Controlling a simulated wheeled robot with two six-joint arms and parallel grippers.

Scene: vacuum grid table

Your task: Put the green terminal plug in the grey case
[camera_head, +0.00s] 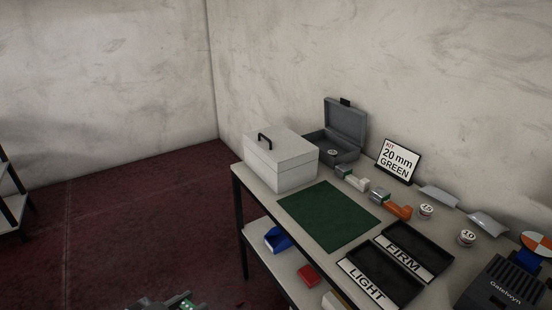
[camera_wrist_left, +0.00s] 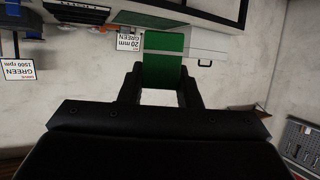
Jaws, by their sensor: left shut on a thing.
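My left gripper (camera_head: 165,304) shows at the bottom edge of the head view, in front of and left of the table. It is shut on the green terminal plug (camera_head: 186,299), which is partly cut off by the frame edge. In the left wrist view the green plug (camera_wrist_left: 164,65) sits between the two fingertips (camera_wrist_left: 162,84). The grey case (camera_head: 347,122) stands open at the back of the table, lid raised, with a small round labelled piece (camera_head: 332,152) inside. My right gripper is not in view.
A closed white case (camera_head: 280,160) with a black handle stands left of and in front of the grey case. A green mat (camera_head: 328,214) lies clear before it. Several small parts, a "20 mm GREEN" sign (camera_head: 398,161) and FIRM (camera_head: 412,252) and LIGHT (camera_head: 372,279) trays are to the right.

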